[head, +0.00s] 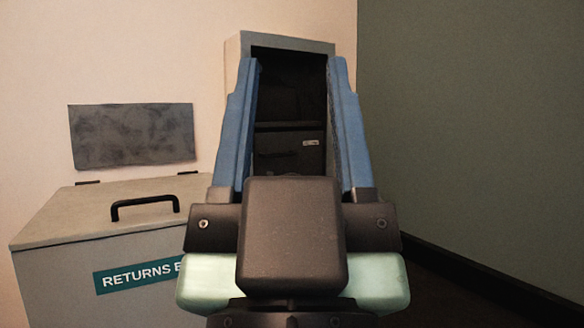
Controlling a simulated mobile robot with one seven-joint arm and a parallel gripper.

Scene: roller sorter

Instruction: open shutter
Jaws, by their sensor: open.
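A tall grey cabinet (290,41) stands against the wall, behind my gripper in the picture. Its framed front is dark. A crosswise bar (290,126) divides the dark front, and below it is a dark panel (290,162) with a small pale label and what looks like a handle. I cannot tell which dark part is the shutter or whether it is open. My gripper (293,63) is open and empty, its two blue fingers pointing at the cabinet and overlapping its sides. Its body hides the cabinet's lower part.
A grey returns bin (50,285) with a closed lid (90,212), a black handle and a teal label stands at left. A grey mottled plate (132,135) is on the wall above it. A dark green wall (470,120) bounds the right, with dark floor at its foot.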

